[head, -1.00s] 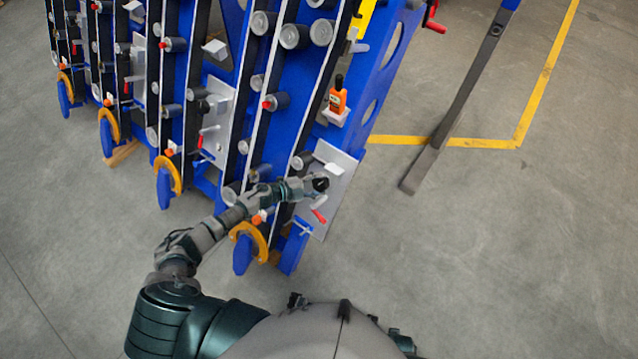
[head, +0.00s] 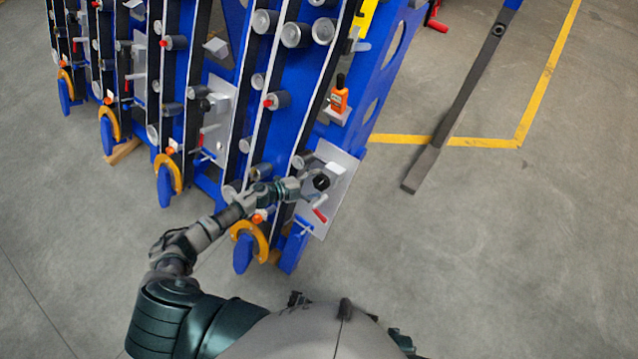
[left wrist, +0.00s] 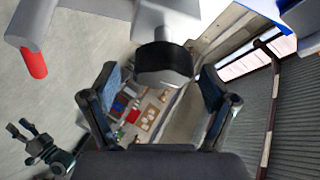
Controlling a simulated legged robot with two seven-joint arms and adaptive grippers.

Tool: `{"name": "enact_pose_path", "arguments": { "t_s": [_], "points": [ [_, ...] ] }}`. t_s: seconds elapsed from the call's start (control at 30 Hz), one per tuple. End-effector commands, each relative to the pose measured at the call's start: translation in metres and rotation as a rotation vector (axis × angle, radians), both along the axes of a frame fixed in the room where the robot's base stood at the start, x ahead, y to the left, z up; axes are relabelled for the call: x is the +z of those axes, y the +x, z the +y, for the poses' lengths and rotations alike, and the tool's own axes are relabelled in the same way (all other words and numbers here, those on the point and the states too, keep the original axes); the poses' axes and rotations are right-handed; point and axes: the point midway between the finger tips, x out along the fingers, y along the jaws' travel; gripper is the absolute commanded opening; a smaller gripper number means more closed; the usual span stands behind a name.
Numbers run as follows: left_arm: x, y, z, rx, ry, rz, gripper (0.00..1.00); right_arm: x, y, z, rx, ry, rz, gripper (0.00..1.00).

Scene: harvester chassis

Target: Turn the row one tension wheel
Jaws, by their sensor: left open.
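The row one tension wheel is a small black knob (head: 321,182) on a light grey plate at the near end of the blue chassis. It also shows in the left wrist view as a dark round knob (left wrist: 163,65) on a grey shaft. My left gripper (head: 306,184) is just left of the knob in the head view. In the left wrist view its open fingers (left wrist: 160,85) stand on either side of the knob's near end, with gaps visible. A small dark arm part, perhaps my right gripper (left wrist: 35,143), shows at lower left; its jaws are unclear.
A crank with a red handle (head: 320,215) sits just below the knob, and also shows in the left wrist view (left wrist: 33,63). An orange bottle (head: 339,96) stands on a small shelf above. Orange-rimmed discs line the chassis foot.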

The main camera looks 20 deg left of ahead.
Motion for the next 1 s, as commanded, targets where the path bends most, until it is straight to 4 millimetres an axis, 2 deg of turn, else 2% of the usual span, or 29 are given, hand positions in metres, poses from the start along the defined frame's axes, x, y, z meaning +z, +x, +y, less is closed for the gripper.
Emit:
{"name": "enact_pose_path", "arguments": {
  "t_s": [0.3,0.5,0.9,1.0],
  "points": [
    [0.018,-0.043,0.053,0.001,0.003,0.004,0.85,0.0,0.0,-0.001,0.001,-0.001,0.0,0.4],
    [0.027,-0.06,0.075,0.001,0.002,0.005,0.85,0.0,0.001,-0.001,0.001,-0.001,0.001,0.4],
    [0.03,-0.065,0.081,0.0,0.001,0.004,0.85,-0.001,0.001,-0.001,0.001,-0.001,0.001,0.4],
    [0.025,-0.069,0.081,0.01,-0.023,0.018,0.85,0.002,0.007,0.0,0.0,0.002,-0.012,0.4]
  ]
}}
